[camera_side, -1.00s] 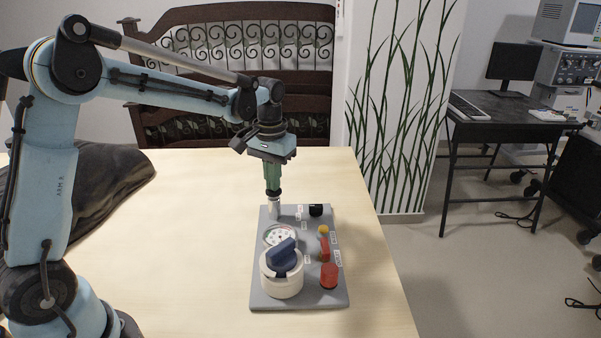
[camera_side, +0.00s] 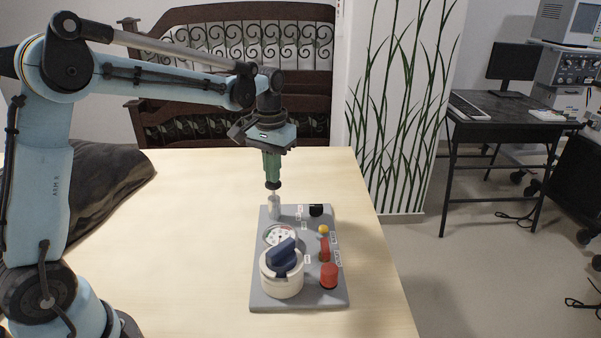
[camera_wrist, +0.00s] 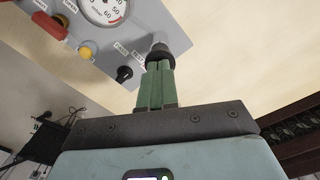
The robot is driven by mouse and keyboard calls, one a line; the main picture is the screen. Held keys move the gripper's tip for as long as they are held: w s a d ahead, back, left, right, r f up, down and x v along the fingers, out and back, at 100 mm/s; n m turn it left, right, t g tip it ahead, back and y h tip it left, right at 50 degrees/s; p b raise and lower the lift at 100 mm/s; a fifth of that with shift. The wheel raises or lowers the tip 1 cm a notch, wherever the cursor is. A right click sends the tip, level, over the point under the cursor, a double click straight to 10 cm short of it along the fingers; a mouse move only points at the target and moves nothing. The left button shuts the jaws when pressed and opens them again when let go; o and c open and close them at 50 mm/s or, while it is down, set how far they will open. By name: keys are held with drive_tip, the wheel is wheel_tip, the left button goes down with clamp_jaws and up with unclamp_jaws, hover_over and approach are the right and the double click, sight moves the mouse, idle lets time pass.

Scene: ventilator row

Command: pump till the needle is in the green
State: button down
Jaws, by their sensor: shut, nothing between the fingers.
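The grey panel (camera_side: 300,295) lies on the table. At its far left stands the pump, a pale cylinder (camera_side: 274,208) with a thin rod and a black knob (camera_side: 273,186) on top. The knob also shows in the wrist view (camera_wrist: 160,50). My gripper (camera_side: 272,180) is shut, its green fingers pointing down at the knob's top; they appear to touch it. It also shows in the wrist view (camera_wrist: 160,64). The round gauge (camera_side: 280,235) is just in front of the pump. It is cut off in the wrist view (camera_wrist: 103,10), and I cannot read its needle.
A cream drum with a blue handle (camera_side: 283,255) stands at the panel's front left. Along the right are a black knob (camera_side: 316,210), a yellow button (camera_side: 323,229), a red switch (camera_side: 325,249) and a red cap (camera_side: 329,275). The table (camera_side: 200,270) is clear around the panel.

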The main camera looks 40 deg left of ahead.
idle(1.5)
drive_tip(key=shift+f, duration=1.35)
drive_tip(key=shift+r, duration=1.35)
drive_tip(key=shift+r, duration=2)
